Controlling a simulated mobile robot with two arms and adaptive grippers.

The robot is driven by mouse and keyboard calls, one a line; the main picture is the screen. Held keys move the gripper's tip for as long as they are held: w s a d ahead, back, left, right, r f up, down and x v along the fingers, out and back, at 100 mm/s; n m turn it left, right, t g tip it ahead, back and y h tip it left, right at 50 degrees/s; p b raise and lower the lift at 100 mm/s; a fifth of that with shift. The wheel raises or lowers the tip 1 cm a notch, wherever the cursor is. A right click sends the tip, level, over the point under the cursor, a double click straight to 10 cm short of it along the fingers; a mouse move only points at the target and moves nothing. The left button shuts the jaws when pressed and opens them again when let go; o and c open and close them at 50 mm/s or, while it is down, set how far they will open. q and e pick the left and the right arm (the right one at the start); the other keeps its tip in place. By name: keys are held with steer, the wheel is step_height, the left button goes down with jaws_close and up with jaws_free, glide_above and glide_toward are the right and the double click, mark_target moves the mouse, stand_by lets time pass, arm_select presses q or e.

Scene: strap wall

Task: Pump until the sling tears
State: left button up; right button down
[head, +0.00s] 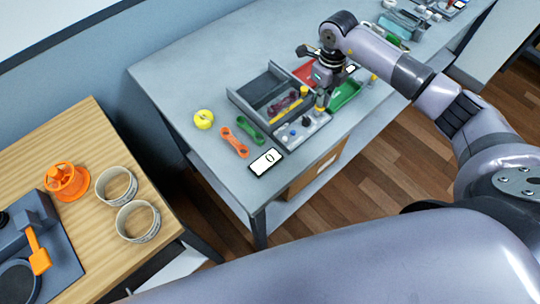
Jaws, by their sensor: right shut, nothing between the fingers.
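My right gripper (322,104) is shut and empty. It points down over the right end of a light grey unit (315,128) with small blue and dark parts, on the grey table. A gap between its tips and the unit is hard to judge. Beside the unit stands an open dark grey box (247,104) with a dark red and yellow item (283,104) at it. I cannot tell which of these parts is the sling or the pump. A white display (267,160) in front reads what looks like 0. My left gripper is not in view.
A green tray (347,93) and a red tray (305,72) lie near my right gripper. Orange (235,142) and green (250,130) links and a yellow round object (203,119) lie left of the unit. The table's left end is clear. A wooden table (88,124) stands at left.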

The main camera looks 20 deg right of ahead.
steer(key=shift+r, duration=0.15)
steer(key=shift+r+p, duration=1.8)
steer(key=shift+r, duration=1.1)
steer(key=c, duration=2.3)
jaws_free()
steer(key=shift+o, duration=0.3)
step_height(320, 180, up, 6)
steer(key=p, duration=0.3)
steer(key=shift+p, duration=0.4)
